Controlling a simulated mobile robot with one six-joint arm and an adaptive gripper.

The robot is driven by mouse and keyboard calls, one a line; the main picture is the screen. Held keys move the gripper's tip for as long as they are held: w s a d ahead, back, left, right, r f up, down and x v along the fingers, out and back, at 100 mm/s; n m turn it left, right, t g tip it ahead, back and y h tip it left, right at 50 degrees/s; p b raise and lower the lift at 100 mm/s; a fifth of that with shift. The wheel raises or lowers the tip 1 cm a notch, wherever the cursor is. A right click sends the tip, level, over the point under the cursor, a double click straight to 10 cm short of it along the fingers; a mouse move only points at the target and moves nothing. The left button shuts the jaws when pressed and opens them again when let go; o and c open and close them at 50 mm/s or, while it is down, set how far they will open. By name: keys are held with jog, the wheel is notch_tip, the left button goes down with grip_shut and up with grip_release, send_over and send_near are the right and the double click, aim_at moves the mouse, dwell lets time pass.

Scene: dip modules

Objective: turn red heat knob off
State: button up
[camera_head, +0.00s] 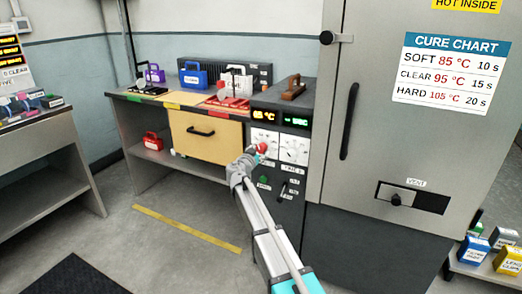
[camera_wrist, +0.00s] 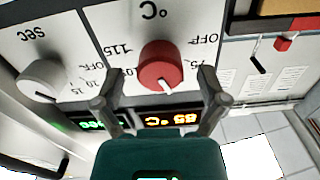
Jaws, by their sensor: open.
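The red heat knob (camera_wrist: 162,66) sits on a white dial plate marked °C, 115, 75 and OFF in the wrist view, which is upside down. It also shows in the head view (camera_head: 262,148) at the end of my arm. My gripper (camera_wrist: 160,78) is open, with one finger on either side of the knob and gaps visible between fingers and knob. In the head view my gripper (camera_head: 250,158) is at the control panel and partly covers the dial. An orange display (camera_head: 264,115) reads 85 °C.
A white sec knob (camera_wrist: 40,80) is beside the red one. A green button (camera_head: 264,181) and a black lever (camera_head: 284,189) are below. The grey oven cabinet (camera_head: 355,215) stands right, the workbench with a yellow drawer (camera_head: 205,155) left. Floor left of my arm is clear.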

jog(key=shift+x, duration=0.85)
jog(key=shift+c, duration=0.2)
jog(key=c, duration=1.1)
